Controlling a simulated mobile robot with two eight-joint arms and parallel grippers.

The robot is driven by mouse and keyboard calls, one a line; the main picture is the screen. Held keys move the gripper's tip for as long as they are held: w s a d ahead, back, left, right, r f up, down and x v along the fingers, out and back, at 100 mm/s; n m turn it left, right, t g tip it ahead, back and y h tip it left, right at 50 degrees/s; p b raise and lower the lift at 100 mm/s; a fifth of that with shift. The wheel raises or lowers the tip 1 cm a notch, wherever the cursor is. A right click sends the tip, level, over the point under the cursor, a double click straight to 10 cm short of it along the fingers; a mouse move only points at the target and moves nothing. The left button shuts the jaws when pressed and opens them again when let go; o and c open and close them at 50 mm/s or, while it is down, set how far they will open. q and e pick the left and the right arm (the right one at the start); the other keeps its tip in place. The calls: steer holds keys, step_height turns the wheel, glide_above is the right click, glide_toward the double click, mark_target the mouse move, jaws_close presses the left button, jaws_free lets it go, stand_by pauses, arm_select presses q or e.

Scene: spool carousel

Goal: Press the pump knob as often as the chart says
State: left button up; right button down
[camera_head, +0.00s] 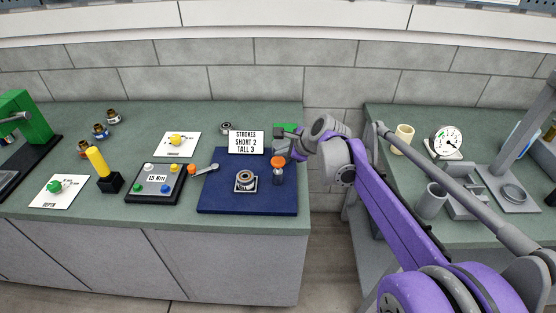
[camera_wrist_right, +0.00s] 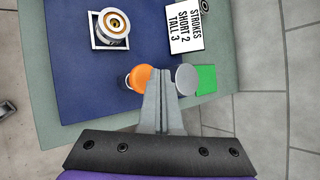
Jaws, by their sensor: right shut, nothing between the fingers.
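The chart (camera_head: 246,142) is a white card reading "STROKES SHORT 2 TALL 3"; it also shows in the right wrist view (camera_wrist_right: 186,28). The orange pump knob (camera_head: 279,161) tops a grey pump body (camera_head: 278,177) on the right of the blue mat (camera_head: 222,200). The knob also shows in the right wrist view (camera_wrist_right: 136,74), partly behind the fingers. My right gripper (camera_wrist_right: 161,76) is shut and empty, close to the knob; whether it touches is unclear. A spool-like part (camera_head: 246,177) sits in a white square holder on the mat. My left gripper is not in view.
A grey disc (camera_wrist_right: 187,77) and a green patch (camera_wrist_right: 206,80) lie beside the fingers. A gap separates this counter from the right one.

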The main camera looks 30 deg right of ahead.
mark_target(279, 160)
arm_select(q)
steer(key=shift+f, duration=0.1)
arm_select(e)
steer(key=shift+f, duration=0.1)
stand_by(0.4)
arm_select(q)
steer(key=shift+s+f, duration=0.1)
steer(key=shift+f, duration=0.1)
arm_select(e)
steer(key=shift+f, duration=0.35)
arm_select(q)
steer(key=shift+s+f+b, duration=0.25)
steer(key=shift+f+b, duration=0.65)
steer(key=shift+b, duration=0.05)
arm_select(e)
steer(key=shift+f, duration=1.25)
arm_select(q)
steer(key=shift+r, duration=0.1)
arm_select(e)
steer(key=shift+r, duration=0.1)
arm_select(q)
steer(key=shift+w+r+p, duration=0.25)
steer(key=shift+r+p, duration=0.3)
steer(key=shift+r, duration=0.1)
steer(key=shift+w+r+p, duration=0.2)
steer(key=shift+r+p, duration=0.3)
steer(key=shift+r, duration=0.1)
arm_select(e)
steer(key=shift+r, duration=1.6)
